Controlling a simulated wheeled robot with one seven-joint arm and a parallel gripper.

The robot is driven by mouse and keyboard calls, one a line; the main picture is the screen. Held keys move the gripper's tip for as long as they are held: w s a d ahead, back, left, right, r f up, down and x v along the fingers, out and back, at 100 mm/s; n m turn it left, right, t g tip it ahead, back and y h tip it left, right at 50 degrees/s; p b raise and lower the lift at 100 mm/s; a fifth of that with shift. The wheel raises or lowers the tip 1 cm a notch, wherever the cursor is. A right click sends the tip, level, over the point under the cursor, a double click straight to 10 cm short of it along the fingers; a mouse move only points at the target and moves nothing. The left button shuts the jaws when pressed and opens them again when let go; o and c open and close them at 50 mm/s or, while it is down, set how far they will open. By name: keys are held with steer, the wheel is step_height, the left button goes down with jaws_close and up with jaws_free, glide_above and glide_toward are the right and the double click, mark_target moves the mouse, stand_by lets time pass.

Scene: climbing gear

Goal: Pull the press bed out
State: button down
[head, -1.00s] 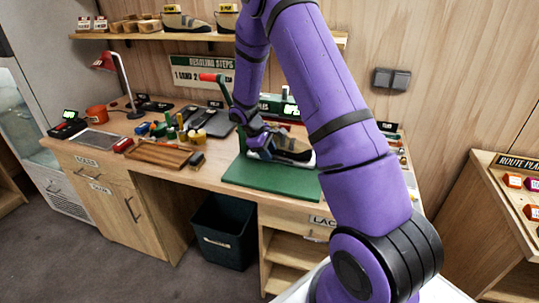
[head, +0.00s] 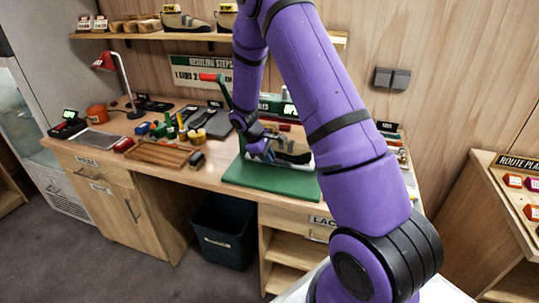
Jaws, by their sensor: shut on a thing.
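The press stands on the right part of the workbench, with a green base plate (head: 270,181) and a lever with a red handle (head: 209,77). Its bed (head: 301,165), a pale plate, lies over the green base and carries a dark shoe (head: 292,157). My gripper (head: 262,152) is low at the left end of the bed, shut on it, though its fingertips are small and partly hidden. My purple arm covers the right side of the press.
Several small bottles and jars (head: 180,129), a wooden rack (head: 155,152) and a dark mat (head: 212,124) lie left of the press. A red lamp (head: 104,61) stands at the back left. A dark bin (head: 222,230) is under the bench. The front of the green base is clear.

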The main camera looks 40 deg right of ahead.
steer(key=s+a, duration=0.7)
steer(key=a, duration=0.3)
steer(key=shift+s+a, duration=0.2)
steer(key=shift+a, duration=0.1)
steer(key=c, duration=1.1)
jaws_free()
steer(key=shift+c, duration=0.2)
steer(key=v, duration=1)
steer(key=shift+a+r, duration=0.15)
steer(key=shift+r, duration=0.2)
